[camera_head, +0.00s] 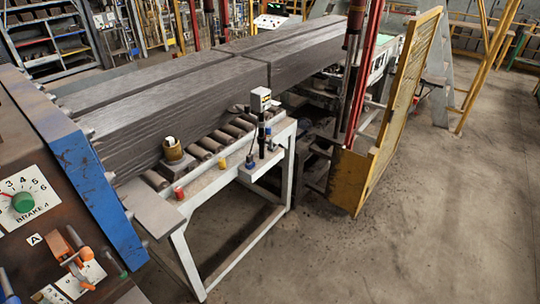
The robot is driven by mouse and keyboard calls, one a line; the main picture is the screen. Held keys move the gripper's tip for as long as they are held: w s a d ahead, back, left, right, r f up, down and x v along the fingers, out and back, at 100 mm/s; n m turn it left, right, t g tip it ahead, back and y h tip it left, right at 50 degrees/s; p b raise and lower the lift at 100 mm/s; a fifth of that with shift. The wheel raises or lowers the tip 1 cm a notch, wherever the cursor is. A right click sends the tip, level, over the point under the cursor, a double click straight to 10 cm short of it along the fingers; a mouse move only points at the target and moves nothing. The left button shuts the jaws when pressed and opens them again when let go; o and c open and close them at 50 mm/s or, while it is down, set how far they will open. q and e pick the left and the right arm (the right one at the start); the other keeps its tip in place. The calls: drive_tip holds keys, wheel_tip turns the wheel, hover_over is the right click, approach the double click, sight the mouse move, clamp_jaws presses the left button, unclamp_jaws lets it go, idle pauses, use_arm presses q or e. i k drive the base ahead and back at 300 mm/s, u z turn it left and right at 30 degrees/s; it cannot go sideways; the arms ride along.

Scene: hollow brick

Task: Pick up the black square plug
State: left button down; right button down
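I cannot make out a black square plug for certain. A dark upright post (261,140) stands at the right end of the roller conveyor, with a white box (261,100) on top. A small blue and dark piece (250,161) is on the frame beside it. A yellow piece (222,163) and a red piece (179,193) sit along the conveyor's front edge. A brass-coloured round part (172,149) sits on a grey block. Neither of my grippers is in view.
Long dark clay slabs (180,100) lie behind the rollers (210,143). A machine panel with a green dial (23,202) and an orange handle (75,256) fills the left. A yellow mesh guard (400,110) stands right of centre. The concrete floor (440,220) is clear at right.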

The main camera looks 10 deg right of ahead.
sight(249, 159)
drive_tip(key=z, duration=0.25)
drive_tip(key=i, duration=0.95)
drive_tip(key=u, duration=4.05)
drive_tip(key=k, duration=1.2)
drive_tip(key=z, duration=0.55)
